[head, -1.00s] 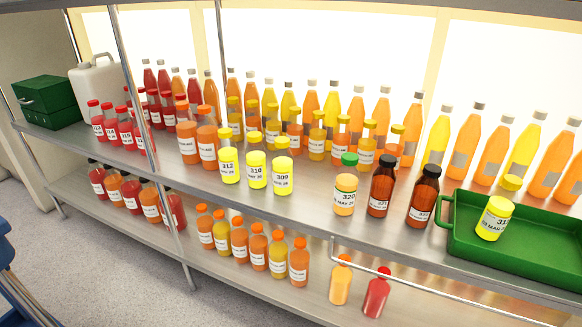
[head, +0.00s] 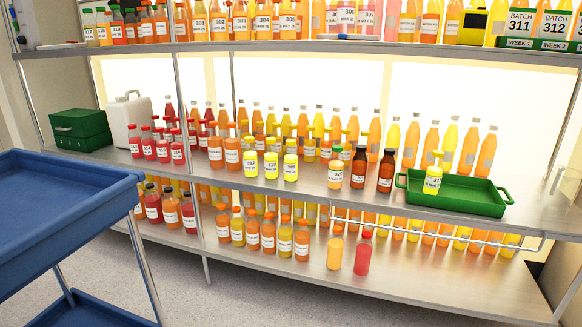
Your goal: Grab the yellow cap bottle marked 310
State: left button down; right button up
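The yellow cap bottle marked 310 (head: 271,158) stands upright on the middle shelf (head: 315,196), near its front edge. In the earlier head view its label reads 310; now the print is too small to read surely. A yellow cap bottle marked 312 (head: 250,157) stands just left of it, and one marked 309 (head: 290,160) just right. Neither of my grippers shows in the head view.
A blue cart (head: 70,205) stands at the left in front of the shelves. Right of the yellow bottles are a green cap bottle (head: 335,168), two dark bottles (head: 385,171) and a green tray (head: 470,198) holding another yellow cap bottle (head: 433,175). Taller bottles stand behind.

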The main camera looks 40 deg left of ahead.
aim_at(271, 154)
jog(key=u, duration=0.85)
jog(key=i, duration=0.8)
jog(key=u, duration=0.75)
